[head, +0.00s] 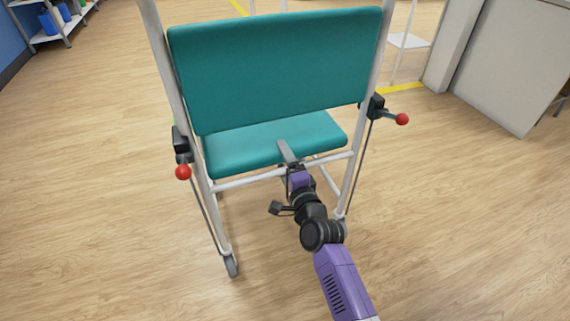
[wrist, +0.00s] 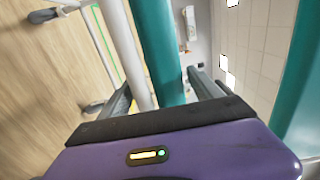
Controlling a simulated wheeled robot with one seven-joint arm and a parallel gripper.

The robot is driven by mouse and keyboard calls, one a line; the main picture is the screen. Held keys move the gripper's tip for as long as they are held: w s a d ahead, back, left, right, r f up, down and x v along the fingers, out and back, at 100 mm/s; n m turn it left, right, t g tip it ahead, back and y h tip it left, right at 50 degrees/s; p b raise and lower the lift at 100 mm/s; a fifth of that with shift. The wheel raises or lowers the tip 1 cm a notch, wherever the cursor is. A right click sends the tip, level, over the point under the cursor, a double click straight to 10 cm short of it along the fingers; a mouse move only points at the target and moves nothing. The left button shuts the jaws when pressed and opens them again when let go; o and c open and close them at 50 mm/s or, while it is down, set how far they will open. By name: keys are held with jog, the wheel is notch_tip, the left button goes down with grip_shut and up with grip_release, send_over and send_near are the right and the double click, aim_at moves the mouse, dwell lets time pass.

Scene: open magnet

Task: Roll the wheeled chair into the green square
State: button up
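The wheeled chair stands upright in front of me, its teal backrest (head: 275,65) towards me and its teal seat (head: 240,150) beyond. White tubes form its frame. My gripper (head: 287,153) is at the white crossbar (head: 240,182) behind the seat. In the wrist view, my gripper's fingers (wrist: 165,95) are spread apart, with a white tube (wrist: 125,45) and the teal seat edge (wrist: 158,50) showing between them. Whether either finger touches the tube is unclear. A thin green line (wrist: 106,48) on the floor shows in the wrist view, probably part of the green square; most of it is hidden.
Levers with red knobs stick out at the chair's left (head: 183,172) and right (head: 401,119). A grey cabinet (head: 510,65) stands at right, and a shelf with blue containers (head: 52,22) at far left. Yellow floor tape (head: 400,88) lies behind the chair. Floor on both sides is clear.

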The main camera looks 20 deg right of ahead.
grip_shut()
